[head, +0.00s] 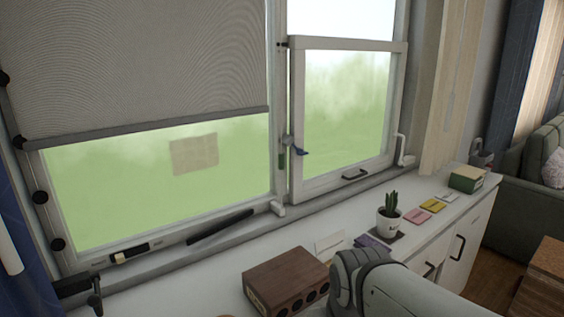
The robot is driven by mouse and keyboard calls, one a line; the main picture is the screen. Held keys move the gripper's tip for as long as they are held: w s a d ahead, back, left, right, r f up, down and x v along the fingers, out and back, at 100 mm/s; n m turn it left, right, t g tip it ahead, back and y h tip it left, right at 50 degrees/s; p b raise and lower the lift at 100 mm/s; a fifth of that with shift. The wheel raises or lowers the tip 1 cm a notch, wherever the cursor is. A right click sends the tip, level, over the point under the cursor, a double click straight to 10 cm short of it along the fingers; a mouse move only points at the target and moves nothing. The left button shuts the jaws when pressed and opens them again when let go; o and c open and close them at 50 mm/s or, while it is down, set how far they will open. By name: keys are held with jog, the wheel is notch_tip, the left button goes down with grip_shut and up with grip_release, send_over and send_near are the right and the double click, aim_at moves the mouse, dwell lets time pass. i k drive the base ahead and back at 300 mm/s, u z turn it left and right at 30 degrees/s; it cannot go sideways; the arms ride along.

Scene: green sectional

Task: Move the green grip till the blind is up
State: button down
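The grey blind (130,60) covers the upper part of the left window. Its bottom bar (150,128) hangs roughly halfway down, with glass bare below it. Whether a cord joins the green piece to the blind is too small to tell. My gripper is not in view. Only a pale grey part of my arm shows at the bottom centre, well below and right of the green piece.
A white counter (222,291) runs under the windows. It holds a brown wooden box (287,284), a potted cactus (390,218), coloured notes and a green box (466,179). A dark bar (220,227) lies along the left sill.

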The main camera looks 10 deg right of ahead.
aim_at(281, 157)
jog(key=u, duration=0.4)
jog(key=k, duration=1.35)
jog(key=u, duration=0.05)
jog(key=i, duration=0.75)
jog(key=z, duration=0.6)
jog(key=i, duration=1)
jog(key=u, duration=0.3)
